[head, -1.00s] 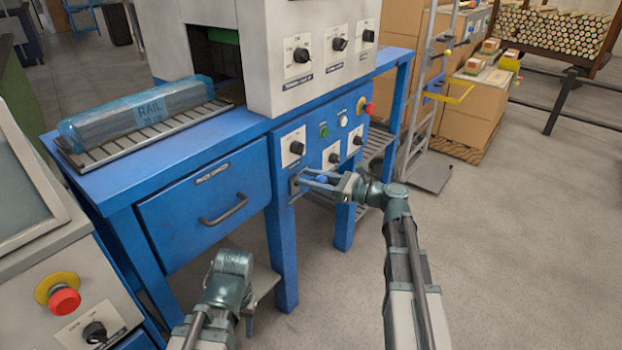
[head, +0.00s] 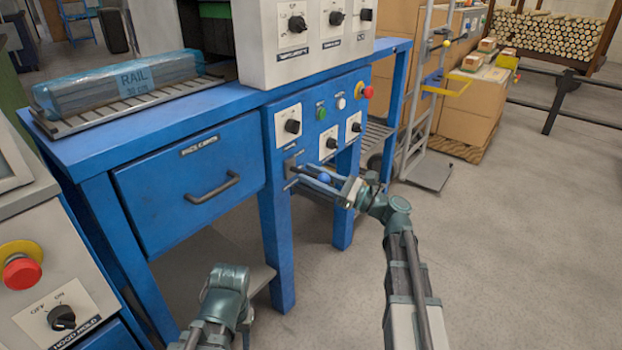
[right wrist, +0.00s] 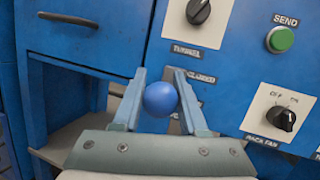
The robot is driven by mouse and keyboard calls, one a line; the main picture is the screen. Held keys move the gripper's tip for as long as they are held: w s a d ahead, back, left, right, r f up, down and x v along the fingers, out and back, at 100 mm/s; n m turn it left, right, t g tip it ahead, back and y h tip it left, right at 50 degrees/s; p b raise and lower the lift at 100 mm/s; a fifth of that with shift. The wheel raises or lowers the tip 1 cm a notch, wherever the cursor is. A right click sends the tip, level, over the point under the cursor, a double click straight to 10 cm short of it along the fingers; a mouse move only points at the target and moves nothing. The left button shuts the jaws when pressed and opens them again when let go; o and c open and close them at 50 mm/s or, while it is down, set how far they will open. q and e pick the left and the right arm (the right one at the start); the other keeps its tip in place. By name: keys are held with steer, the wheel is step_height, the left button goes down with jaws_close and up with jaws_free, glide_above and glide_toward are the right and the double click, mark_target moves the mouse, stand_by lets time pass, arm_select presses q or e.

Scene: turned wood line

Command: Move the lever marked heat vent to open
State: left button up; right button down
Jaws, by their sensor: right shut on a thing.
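The lever has a round blue knob (head: 323,177) and sits low on the front of the blue machine, under the dials. My right gripper (head: 318,180) reaches it from the right and is shut on the knob. In the right wrist view the blue knob (right wrist: 160,99) lies between the two fingers of the right gripper (right wrist: 158,100). A label that seems to read CLOSED (right wrist: 201,79) shows just above the right finger. The lever's name plate is not readable, and its shaft is mostly hidden. Part of my left arm shows at the bottom, but its jaws do not.
Several dials, a green SEND button (right wrist: 280,40) and a red stop button (head: 367,92) sit close above and beside the lever. A drawer (head: 190,172) with a dark handle is to the left. A wrapped RAIL bundle (head: 120,84) lies on a rack.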

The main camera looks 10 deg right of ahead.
steer(key=shift+s+f+b, duration=0.15)
steer(key=shift+f+b, duration=1.25)
steer(key=shift+f, duration=0.4)
steer(key=c, duration=1.4)
jaws_free()
steer(key=shift+r, duration=0.15)
steer(key=o, duration=0.9)
steer(key=shift+o, duration=0.2)
steer(key=b+v, duration=0.3)
steer(key=v, duration=1)
steer(key=shift+s+d, duration=0.2)
steer(key=shift+d, duration=0.15)
